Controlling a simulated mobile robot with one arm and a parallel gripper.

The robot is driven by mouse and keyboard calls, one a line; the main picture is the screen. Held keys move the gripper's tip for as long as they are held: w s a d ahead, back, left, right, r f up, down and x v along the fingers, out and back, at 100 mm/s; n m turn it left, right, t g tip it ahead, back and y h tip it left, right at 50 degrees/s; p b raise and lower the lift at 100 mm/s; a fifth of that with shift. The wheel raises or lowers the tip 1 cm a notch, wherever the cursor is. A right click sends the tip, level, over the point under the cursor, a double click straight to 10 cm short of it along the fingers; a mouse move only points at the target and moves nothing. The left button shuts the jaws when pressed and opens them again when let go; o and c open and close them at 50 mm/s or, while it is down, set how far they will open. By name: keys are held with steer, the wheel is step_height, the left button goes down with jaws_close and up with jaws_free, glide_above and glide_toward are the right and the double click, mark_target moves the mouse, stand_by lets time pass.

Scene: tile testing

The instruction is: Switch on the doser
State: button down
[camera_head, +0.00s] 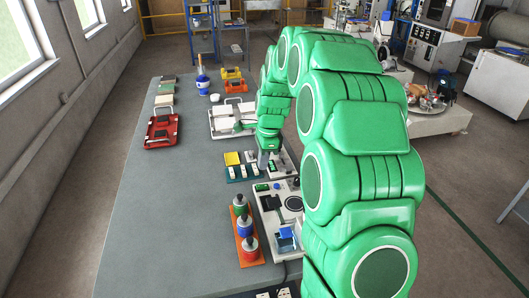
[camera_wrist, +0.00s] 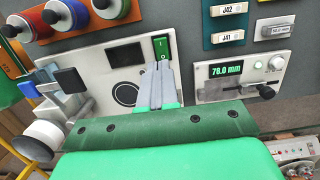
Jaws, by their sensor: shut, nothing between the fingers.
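The doser appears to be the white-panelled unit on the grey table, seen in the head view (camera_head: 267,220) and in the wrist view (camera_wrist: 88,62). It has a dark square, a dark round part and a green rocker switch (camera_wrist: 162,47) at its upper right corner in the wrist view. I cannot tell the switch's position. My gripper (camera_wrist: 163,66) is shut and empty, its grey fingertips just below the switch in the wrist view. They overlap the switch's lower edge; whether they touch is unclear. In the head view, my gripper (camera_head: 264,160) shows beyond the doser.
A unit reading 78.0 mm (camera_wrist: 275,63) stands right of the doser in the wrist view. An orange rack (camera_head: 250,258) of capped bottles stands beside the doser. The table's left half (camera_head: 180,210) is mostly clear.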

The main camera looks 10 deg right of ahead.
mark_target(259, 186)
steer(key=f, duration=0.5)
steer(key=a+f, duration=0.1)
steer(key=f, duration=0.1)
steer(key=shift+f, duration=0.4)
steer(key=shift+a+f, duration=0.1)
